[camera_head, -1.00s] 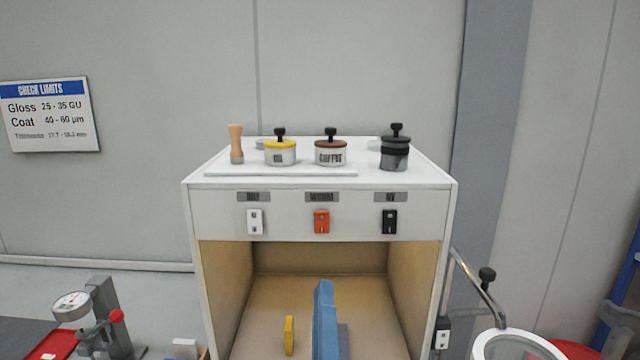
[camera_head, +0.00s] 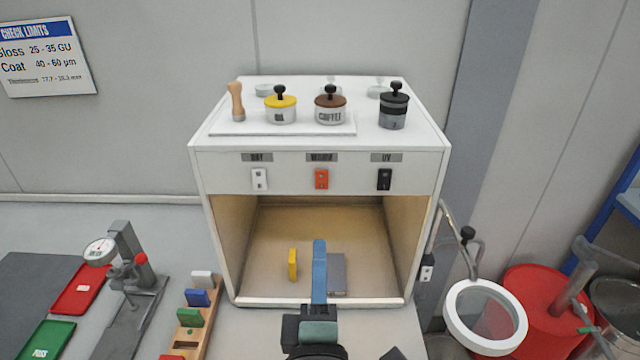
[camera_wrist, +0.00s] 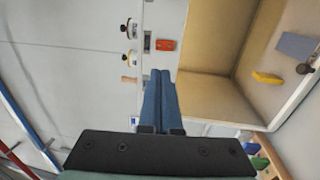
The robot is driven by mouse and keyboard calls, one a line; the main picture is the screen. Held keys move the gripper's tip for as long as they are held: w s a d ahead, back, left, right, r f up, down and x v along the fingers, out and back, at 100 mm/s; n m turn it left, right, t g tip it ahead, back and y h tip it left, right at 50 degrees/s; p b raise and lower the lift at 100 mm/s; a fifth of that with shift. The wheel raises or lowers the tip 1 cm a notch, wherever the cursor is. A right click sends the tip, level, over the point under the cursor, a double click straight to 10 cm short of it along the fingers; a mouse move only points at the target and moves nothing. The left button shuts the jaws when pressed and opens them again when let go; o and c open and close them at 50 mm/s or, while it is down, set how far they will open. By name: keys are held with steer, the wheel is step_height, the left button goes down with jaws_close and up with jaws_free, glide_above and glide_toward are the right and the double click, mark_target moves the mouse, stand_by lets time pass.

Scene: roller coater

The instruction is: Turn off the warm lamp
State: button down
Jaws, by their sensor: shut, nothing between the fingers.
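The light booth (camera_head: 212,172) has three rocker switches on its front panel. The orange-red switch (camera_head: 321,179) is in the middle, under a label that reads WARM; it also shows in the wrist view (camera_wrist: 165,45). A white switch (camera_head: 259,179) under DAY is to its left and a black switch (camera_head: 384,179) under UV to its right. The booth interior has a warm yellowish tint. My gripper (camera_head: 319,243) has blue fingers, shut and empty, below the orange-red switch in the head view. In the wrist view its fingertips (camera_wrist: 160,72) point toward that switch, apart from it.
Jars and a wooden-handled tool (camera_head: 237,101) stand on the booth top. A yellow block (camera_head: 292,264) and a grey block (camera_head: 337,272) are inside. A ring magnifier (camera_head: 484,316) stands right; a dial gauge (camera_head: 100,251) and a block rack (camera_head: 190,340) stand left.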

steer(key=p, duration=0.5)
glide_toward(320, 176)
steer(key=w, duration=0.6)
steer(key=shift+w+r, duration=0.25)
steer(key=shift+r, duration=0.1)
steer(key=shift+w, duration=0.15)
